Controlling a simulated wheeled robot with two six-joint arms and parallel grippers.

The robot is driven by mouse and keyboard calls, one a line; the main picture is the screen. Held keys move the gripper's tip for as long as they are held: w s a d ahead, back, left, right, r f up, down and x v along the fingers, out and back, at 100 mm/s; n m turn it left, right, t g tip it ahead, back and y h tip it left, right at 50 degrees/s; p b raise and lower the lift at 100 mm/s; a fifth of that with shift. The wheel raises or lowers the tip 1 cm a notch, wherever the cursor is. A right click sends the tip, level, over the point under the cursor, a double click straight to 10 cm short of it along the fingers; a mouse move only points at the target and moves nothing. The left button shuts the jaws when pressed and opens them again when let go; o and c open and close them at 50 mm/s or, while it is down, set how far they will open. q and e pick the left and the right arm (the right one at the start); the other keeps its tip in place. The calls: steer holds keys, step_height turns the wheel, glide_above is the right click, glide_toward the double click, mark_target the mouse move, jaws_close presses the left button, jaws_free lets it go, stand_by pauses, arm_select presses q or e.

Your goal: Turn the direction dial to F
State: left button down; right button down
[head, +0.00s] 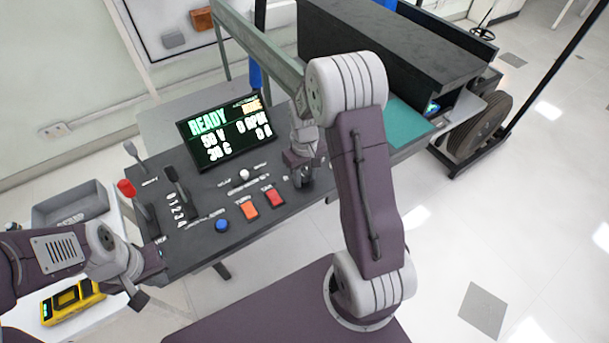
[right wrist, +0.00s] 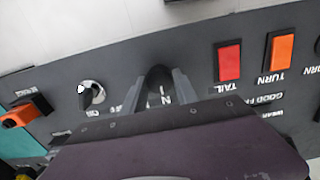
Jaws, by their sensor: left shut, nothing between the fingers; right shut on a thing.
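The direction dial (right wrist: 159,74) is a dark rounded knob on the grey control panel (head: 200,255). In the right wrist view it sits between the two grey fingers of my right gripper (right wrist: 162,90), which is shut on it. A printed N shows beside the dial; I cannot see an F, and I cannot tell where the dial points. In the head view my right gripper (head: 303,180) reaches down to the panel right of the display and hides the dial. My left gripper (head: 138,298) is shut and empty, off the panel's front left corner.
The display (head: 228,133) reads READY. A key switch (right wrist: 92,92) and orange-and-black part (right wrist: 22,113) are beside the dial.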

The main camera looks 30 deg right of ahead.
mark_target(305, 178)
steer(key=shift+r, duration=0.1)
steer(key=m+p, duration=0.2)
steer(key=m, duration=0.1)
steer(key=shift+r, duration=0.1)
steer(key=m+p, duration=0.2)
steer(key=m, duration=0.3)
steer(key=shift+m, duration=0.4)
stand_by(0.5)
steer(key=c, duration=0.9)
jaws_free()
steer(key=shift+c, duration=0.2)
step_height(305, 178, up, 9)
steer(key=shift+p, duration=0.3)
